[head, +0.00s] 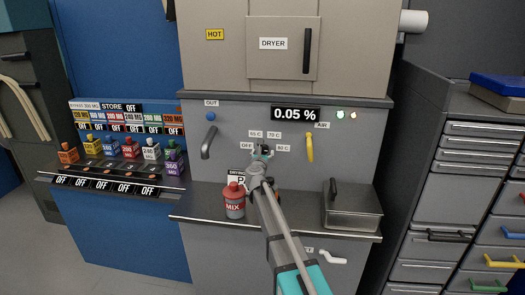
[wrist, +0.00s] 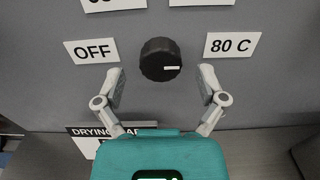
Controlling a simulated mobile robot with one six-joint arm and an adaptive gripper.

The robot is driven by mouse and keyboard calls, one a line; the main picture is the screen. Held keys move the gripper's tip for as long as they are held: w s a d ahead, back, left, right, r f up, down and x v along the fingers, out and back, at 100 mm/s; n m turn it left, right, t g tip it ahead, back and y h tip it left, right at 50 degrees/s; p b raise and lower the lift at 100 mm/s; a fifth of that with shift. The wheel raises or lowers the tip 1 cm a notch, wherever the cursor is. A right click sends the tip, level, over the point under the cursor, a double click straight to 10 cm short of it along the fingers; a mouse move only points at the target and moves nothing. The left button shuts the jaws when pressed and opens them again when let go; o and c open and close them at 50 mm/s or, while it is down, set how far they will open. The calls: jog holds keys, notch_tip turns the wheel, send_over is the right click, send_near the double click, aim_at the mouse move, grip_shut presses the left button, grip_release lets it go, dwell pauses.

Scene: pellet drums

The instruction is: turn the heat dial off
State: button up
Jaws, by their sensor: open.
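The black heat dial (wrist: 160,55) is on the grey dryer panel, between the OFF label (wrist: 91,51) on its left and the 80 C label (wrist: 232,45) on its right. Its white mark lies at the lower right, toward the 80 C side. My gripper (wrist: 161,75) is open, with one finger on each side of the dial and a gap to it on both sides. In the head view my gripper (head: 262,153) is at the panel and largely hides the dial.
A red-lidded MIX jar (head: 235,203) stands on the ledge left of my arm. A metal box with a handle (head: 352,208) stands on the right.

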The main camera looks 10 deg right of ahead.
jog(key=shift+x, duration=1.45)
jog(key=c, duration=1.1)
jog(key=shift+a, duration=0.15)
jog(key=shift+c, duration=0.2)
